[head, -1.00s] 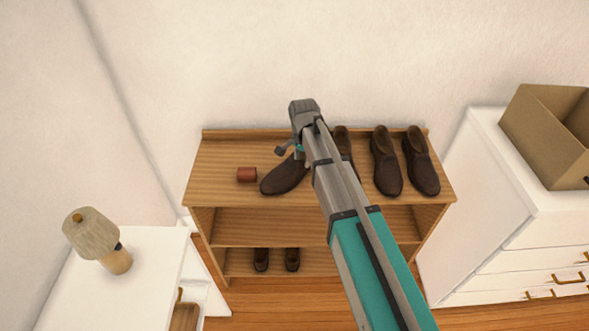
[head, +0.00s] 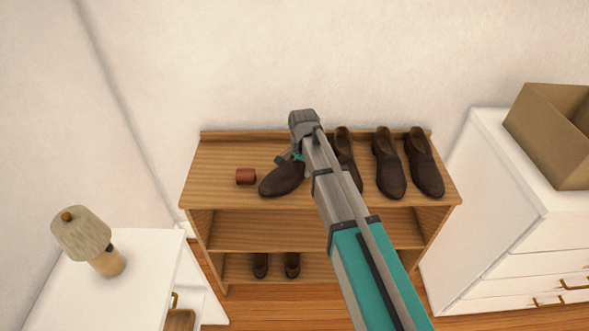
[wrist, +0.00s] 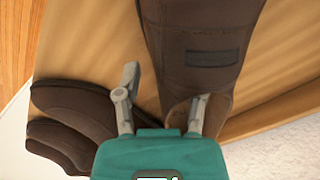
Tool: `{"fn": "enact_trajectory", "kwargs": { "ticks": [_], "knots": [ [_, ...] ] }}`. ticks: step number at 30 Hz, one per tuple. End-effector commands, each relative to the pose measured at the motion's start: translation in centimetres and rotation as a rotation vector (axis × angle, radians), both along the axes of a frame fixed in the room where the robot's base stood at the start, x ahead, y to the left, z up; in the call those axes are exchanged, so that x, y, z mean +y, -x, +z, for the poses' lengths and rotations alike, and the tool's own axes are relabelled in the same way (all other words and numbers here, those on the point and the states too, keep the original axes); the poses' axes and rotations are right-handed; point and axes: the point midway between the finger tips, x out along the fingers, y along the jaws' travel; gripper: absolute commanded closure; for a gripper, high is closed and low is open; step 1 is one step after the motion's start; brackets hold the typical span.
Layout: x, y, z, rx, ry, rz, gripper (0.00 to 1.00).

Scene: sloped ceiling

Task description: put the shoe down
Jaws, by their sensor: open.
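The brown shoe (head: 282,180) rests on the top board of the wooden shelf unit (head: 222,160), left of the other shoes, its toe toward the lower left. In the wrist view the shoe (wrist: 205,30) fills the upper middle, heel end toward me. My gripper (head: 290,159) is at the heel end of the shoe. The wrist view shows my gripper (wrist: 163,88) open, one finger left of the shoe and the other overlapping its heel opening. I cannot tell whether either finger touches it. My arm hides part of the heel in the head view.
A small reddish-brown cup-like object (head: 246,176) stands left of the shoe. Several brown shoes (head: 389,165) stand to the right, partly behind my arm. A small pair (head: 291,265) sits on the lowest shelf. A lamp (head: 88,240) and an open box (head: 553,135) stand on white furniture either side.

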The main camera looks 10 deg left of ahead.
Motion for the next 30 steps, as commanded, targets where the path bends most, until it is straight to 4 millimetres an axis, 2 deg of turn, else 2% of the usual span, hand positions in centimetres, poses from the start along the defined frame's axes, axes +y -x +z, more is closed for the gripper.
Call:
{"fn": "enact_trajectory", "kwargs": {
  "ticks": [6,8,15,30],
  "knots": [
    [0.00,0.00,0.00,0.000,0.000,0.000,0.49],
    [0.00,0.00,0.00,0.000,0.000,0.000,0.58],
    [0.00,0.00,0.00,0.000,0.000,0.000,1.00],
    [0.01,-0.01,0.03,0.000,0.000,0.000,1.00]
  ]
}}
